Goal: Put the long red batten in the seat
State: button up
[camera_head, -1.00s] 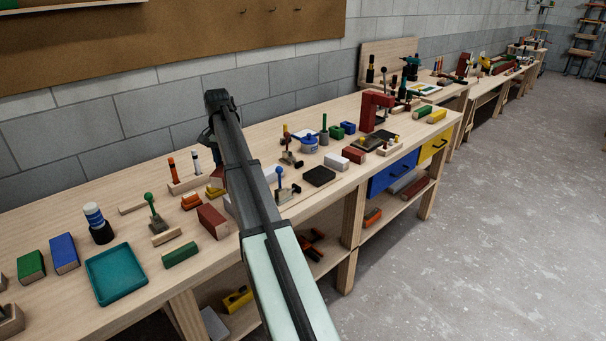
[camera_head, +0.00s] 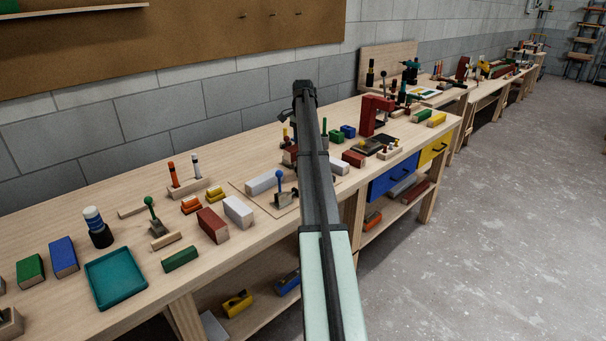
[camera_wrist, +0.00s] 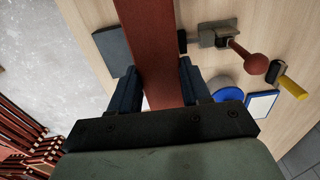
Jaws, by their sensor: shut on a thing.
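In the wrist view my gripper (camera_wrist: 157,72) is shut on the long red batten (camera_wrist: 148,35), with one dark finger along each side. The batten runs out past the top edge of that view, over pale wood; its height above the wood is unclear. In the head view the gripper is hidden behind my arm, and a small reddish patch (camera_head: 290,156) beside the arm may be the batten. A pale fixture board (camera_head: 243,187) carries a light grey block (camera_head: 265,181) and a blue-knobbed clamp (camera_head: 281,188). I cannot tell which part is the seat; my arm covers some of the board.
A red block (camera_head: 213,226) and a white block (camera_head: 239,211) stand left of the board. Another red block (camera_head: 353,158) and a red press (camera_head: 376,115) stand to the right. A red-knobbed clamp (camera_wrist: 220,34) is close beside the batten. A teal tray (camera_head: 116,277) is at left.

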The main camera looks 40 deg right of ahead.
jog(key=shift+f, duration=4.8)
jog(key=shift+f, duration=0.2)
jog(key=o, duration=1.2)
jog(key=shift+c, duration=0.2)
notch_tip(320, 180, up, 12)
jog(key=shift+r, duration=0.2)
